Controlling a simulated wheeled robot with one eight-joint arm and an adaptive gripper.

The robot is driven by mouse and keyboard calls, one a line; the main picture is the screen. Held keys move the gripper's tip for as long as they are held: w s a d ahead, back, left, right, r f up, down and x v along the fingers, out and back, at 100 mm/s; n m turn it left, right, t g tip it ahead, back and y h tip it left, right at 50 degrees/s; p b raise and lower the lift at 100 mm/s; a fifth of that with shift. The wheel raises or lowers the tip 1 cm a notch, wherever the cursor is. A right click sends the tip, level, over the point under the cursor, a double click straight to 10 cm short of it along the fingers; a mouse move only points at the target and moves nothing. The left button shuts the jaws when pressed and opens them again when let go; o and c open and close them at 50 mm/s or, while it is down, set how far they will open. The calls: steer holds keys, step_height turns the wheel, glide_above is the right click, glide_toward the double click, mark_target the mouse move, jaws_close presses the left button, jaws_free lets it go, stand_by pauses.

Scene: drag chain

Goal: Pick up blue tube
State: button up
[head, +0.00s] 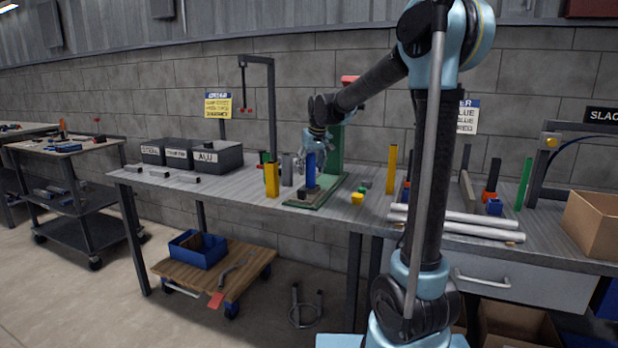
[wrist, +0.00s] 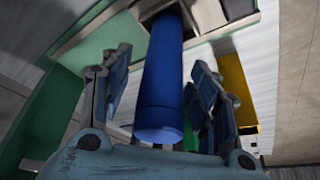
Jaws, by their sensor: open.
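The blue tube (head: 311,169) stands upright on the green-edged base plate (head: 327,190) on the workbench. In the wrist view the blue tube (wrist: 162,80) lies between the two fingers of my gripper (wrist: 158,95). The fingers are open, with a visible gap on each side of the tube. In the head view my gripper (head: 312,143) is at the tube's upper part, and its fingers are too small there to make out.
A yellow block (head: 272,180) and a grey block (head: 287,169) stand left of the tube. A green column (head: 336,150) rises close behind it. Small coloured blocks, including a yellow one (head: 357,198), lie to the right. Grey bins (head: 217,157) stand further left.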

steer(key=shift+f, duration=0.1)
steer(key=shift+c, duration=0.3)
steer(key=c, duration=1.2)
steer(key=shift+o, duration=0.2)
